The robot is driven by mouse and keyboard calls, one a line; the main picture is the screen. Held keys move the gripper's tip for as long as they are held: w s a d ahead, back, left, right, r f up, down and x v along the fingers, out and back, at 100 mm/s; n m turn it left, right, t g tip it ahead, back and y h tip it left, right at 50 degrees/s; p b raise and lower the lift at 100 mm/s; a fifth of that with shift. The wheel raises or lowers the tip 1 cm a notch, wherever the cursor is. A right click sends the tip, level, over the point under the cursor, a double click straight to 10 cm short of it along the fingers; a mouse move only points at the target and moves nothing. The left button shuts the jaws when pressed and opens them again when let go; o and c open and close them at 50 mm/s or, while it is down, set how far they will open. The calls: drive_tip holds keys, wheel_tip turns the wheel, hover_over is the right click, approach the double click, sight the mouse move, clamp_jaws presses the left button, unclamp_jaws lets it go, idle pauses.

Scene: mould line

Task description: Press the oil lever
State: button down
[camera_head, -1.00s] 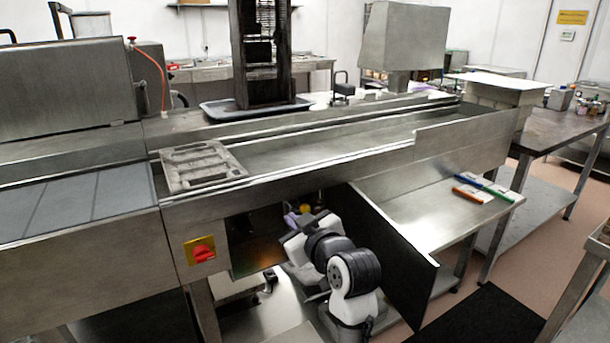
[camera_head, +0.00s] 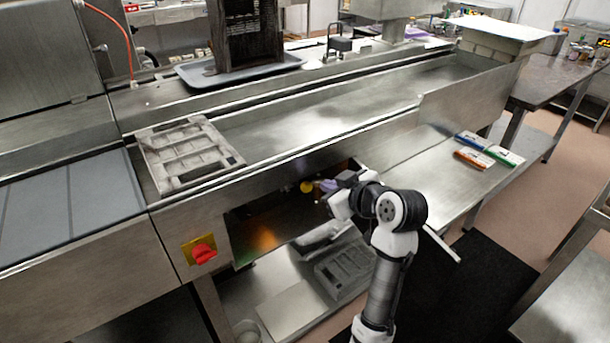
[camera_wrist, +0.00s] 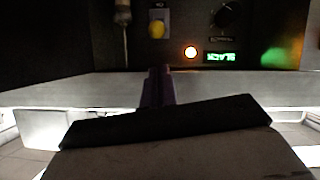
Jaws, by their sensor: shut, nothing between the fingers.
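Inside the open bay under the line, a yellow round knob (camera_head: 306,187) shows in the head view. In the wrist view the yellow knob (camera_wrist: 156,29) sits on a small light plate on a dark panel; its marking is too small to read, and I cannot tell for sure that it is the oil lever. My gripper (camera_head: 326,185) is at the bay's opening, just right of the knob in the head view. In the wrist view its purple fingers (camera_wrist: 158,72) are shut and empty, pointing at the panel below the knob, with no visible contact.
The panel also bears a lit round lamp (camera_wrist: 190,52), a green display (camera_wrist: 221,57) and a black dial (camera_wrist: 229,14). A grey rod-like part (camera_wrist: 122,14) hangs left of the knob. A red switch (camera_head: 203,252) is on the front. A shelf (camera_head: 430,170) lies right of the bay.

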drive_tip(key=p, duration=0.3)
approach(299, 184)
drive_tip(key=w+a+r, duration=0.1)
drive_tip(key=w+a, duration=0.1)
drive_tip(key=w, duration=0.1)
drive_tip(key=shift+w+a+f, duration=0.2)
drive_tip(key=shift+w, duration=0.15)
drive_tip(key=shift+f+b, duration=0.1)
drive_tip(key=shift+b, duration=0.3)
drive_tip(key=shift+s+d+f+b, duration=0.1)
drive_tip(key=shift+s+f+b, duration=0.1)
drive_tip(key=shift+b, duration=0.45)
